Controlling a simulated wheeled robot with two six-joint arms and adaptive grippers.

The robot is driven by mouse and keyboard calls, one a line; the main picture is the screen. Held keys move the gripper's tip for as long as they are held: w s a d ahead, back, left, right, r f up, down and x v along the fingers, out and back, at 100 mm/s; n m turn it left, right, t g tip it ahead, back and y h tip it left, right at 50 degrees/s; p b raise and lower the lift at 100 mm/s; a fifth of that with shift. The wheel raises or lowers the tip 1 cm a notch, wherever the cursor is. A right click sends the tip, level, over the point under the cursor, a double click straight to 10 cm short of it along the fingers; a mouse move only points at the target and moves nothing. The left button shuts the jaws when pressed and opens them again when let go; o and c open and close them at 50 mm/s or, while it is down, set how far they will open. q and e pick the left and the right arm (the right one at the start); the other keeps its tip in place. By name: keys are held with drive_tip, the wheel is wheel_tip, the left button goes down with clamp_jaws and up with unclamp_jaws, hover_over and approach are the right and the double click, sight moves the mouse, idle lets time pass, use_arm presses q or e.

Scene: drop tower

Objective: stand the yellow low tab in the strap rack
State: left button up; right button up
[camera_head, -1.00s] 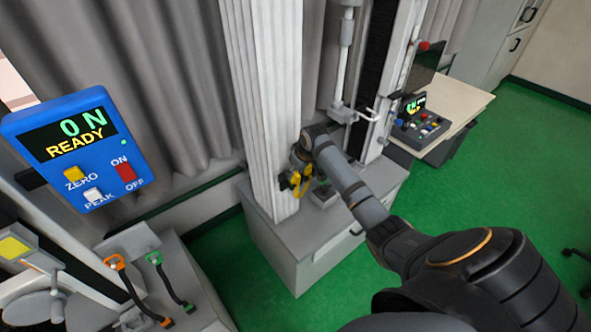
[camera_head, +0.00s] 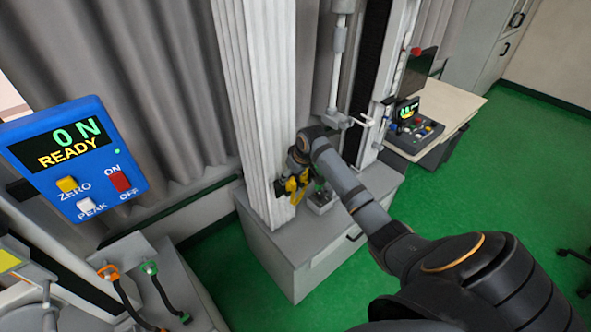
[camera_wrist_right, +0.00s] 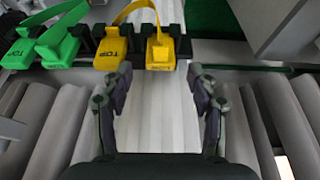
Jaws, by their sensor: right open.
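The yellow low tab (camera_wrist_right: 160,54) stands in the right-hand slot of the dark strap rack (camera_wrist_right: 183,46) in the right wrist view. Its yellow strap arches over to the yellow top tab (camera_wrist_right: 113,48), which sits in the slot to its left. In the head view my right gripper (camera_head: 284,186) is small beside the pale column, near the yellow strap (camera_head: 297,186). My left gripper is not in view.
A green low tab (camera_wrist_right: 57,48) and green top tab (camera_wrist_right: 19,52) are at the rack's left. The pale ribbed column (camera_head: 250,110) stands close to my right gripper. A grey cabinet (camera_head: 300,265) is below. A blue display (camera_head: 75,160) stands at left, with green floor (camera_head: 480,220) open at right.

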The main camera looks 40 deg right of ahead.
drive_tip(key=v, duration=1)
drive_tip(key=s+d+f+m+g+b, duration=0.15)
drive_tip(key=s+f, duration=0.25)
drive_tip(key=f, duration=0.9)
drive_tip(key=s+f+h+b, duration=0.1)
drive_tip(key=s+f+b, duration=0.2)
drive_tip(key=f, duration=1.1)
drive_tip(key=s+f+m+b, duration=0.15)
drive_tip(key=s+f, duration=0.25)
drive_tip(key=f, duration=0.9)
drive_tip(key=s+a+f+n+g+b, duration=0.1)
drive_tip(key=s+a+f+b, duration=0.25)
drive_tip(key=s+f, duration=1.2)
drive_tip(key=s+a+f, duration=0.3)
drive_tip(key=s+f, duration=0.1)
drive_tip(key=s, duration=0.5)
drive_tip(key=s+a+f+n+b, duration=0.1)
drive_tip(key=s+a+f, duration=0.3)
drive_tip(key=s, duration=0.5)
drive_tip(key=shift+s+a+f+n+g, duration=0.3)
drive_tip(key=shift+f+g, duration=0.15)
drive_tip(key=shift+f, duration=0.15)
